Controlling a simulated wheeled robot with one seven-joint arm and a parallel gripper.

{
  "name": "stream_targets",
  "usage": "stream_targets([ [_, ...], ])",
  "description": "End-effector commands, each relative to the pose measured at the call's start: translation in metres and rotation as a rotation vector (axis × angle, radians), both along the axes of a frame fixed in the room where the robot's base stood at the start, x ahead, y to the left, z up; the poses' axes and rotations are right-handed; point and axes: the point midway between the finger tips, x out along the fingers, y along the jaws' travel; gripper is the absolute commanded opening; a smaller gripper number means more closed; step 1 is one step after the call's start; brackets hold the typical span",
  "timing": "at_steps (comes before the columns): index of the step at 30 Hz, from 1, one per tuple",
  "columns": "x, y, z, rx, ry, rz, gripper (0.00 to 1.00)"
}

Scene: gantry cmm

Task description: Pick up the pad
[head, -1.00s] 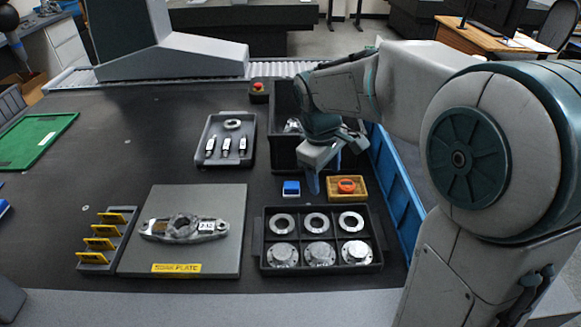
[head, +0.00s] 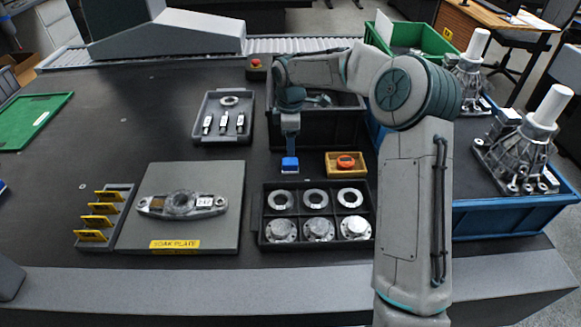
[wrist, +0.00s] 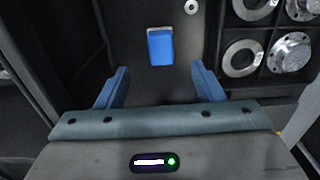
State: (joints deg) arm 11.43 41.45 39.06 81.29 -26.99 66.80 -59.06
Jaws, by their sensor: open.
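The pad (head: 290,165) is a small blue block with a pale edge, on the dark table between the soak plate and the yellow tray. In the wrist view the pad (wrist: 160,47) lies ahead of my gripper (wrist: 160,70), centred between its two blue fingers and apart from them. In the head view my gripper (head: 290,148) points down just above and behind the pad. It is open and empty. The exact gap in height is hard to tell.
The yellow tray (head: 333,174) with an orange-red item is close on the right. A black compartment tray (head: 267,240) of metal rings and flanges is in front. The soak plate (head: 230,225) is at left. A dark bin (head: 330,145) stands behind.

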Motion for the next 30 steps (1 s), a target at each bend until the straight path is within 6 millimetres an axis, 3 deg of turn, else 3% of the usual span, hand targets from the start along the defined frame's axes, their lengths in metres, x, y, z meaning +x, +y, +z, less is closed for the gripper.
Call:
stream_targets([
  [3,-0.001,0.0,-0.023,0.001,0.002,0.0,0.62],
  [13,-0.001,0.0,-0.046,0.001,0.001,-0.001,0.62],
  [21,-0.002,0.001,-0.085,0.001,0.002,-0.001,0.62],
  [29,-0.002,0.001,-0.089,0.001,-0.001,-0.001,0.62],
  [30,-0.002,0.001,-0.089,0.001,-0.001,-0.001,0.53],
])
